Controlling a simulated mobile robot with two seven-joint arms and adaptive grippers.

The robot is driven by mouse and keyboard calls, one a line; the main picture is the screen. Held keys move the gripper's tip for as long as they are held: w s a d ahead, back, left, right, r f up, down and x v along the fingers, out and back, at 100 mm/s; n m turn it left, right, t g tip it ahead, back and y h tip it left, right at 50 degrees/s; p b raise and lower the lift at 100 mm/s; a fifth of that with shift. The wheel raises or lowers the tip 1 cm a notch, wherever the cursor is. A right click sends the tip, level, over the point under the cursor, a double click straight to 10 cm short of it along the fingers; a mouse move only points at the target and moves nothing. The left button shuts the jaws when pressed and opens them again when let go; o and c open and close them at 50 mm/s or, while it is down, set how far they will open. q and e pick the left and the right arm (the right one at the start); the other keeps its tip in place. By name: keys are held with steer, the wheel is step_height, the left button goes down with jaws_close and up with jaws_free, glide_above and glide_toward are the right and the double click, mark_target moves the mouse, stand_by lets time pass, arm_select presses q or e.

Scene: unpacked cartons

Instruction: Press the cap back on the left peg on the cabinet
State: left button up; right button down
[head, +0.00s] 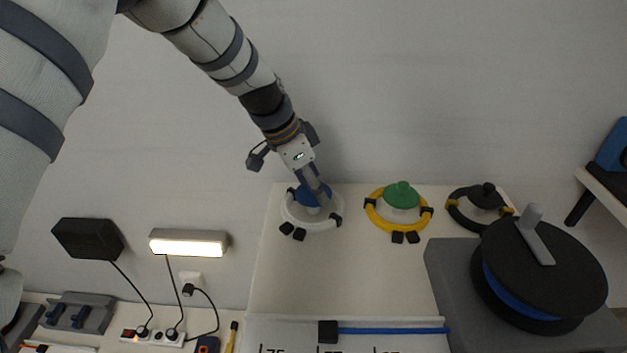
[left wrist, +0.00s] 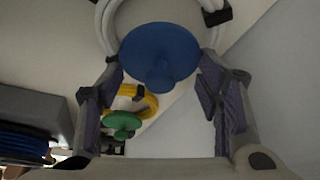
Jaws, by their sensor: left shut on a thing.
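A blue cap (head: 303,197) is at the left peg, inside a white cable coil (head: 322,226) on the cabinet top (head: 330,270). In the left wrist view the cap (left wrist: 158,48) is a round disc with a knob facing the camera, between the fingers. My left gripper (head: 318,192) comes down from above and is shut on the cap; its fingers (left wrist: 160,72) sit on both sides. The peg under the cap is mostly hidden, so I cannot tell whether the cap is seated. My right gripper is not in view.
To the right, a yellow coil (head: 374,214) surrounds a peg with a green cap (head: 402,194), then a black coil (head: 466,219) with a black cap (head: 487,195). A large dark reel (head: 510,270) stands at front right. A lit lamp (head: 188,243) is at left.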

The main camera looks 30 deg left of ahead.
arm_select(q)
steer(key=shift+f, duration=0.1)
steer(key=o, duration=1.4)
steer(key=shift+c, duration=0.2)
steer(key=shift+r+p, duration=1)
steer(key=shift+r, duration=2.6)
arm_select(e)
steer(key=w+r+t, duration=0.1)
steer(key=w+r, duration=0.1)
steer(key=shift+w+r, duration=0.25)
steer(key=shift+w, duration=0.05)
arm_select(q)
jaws_close()
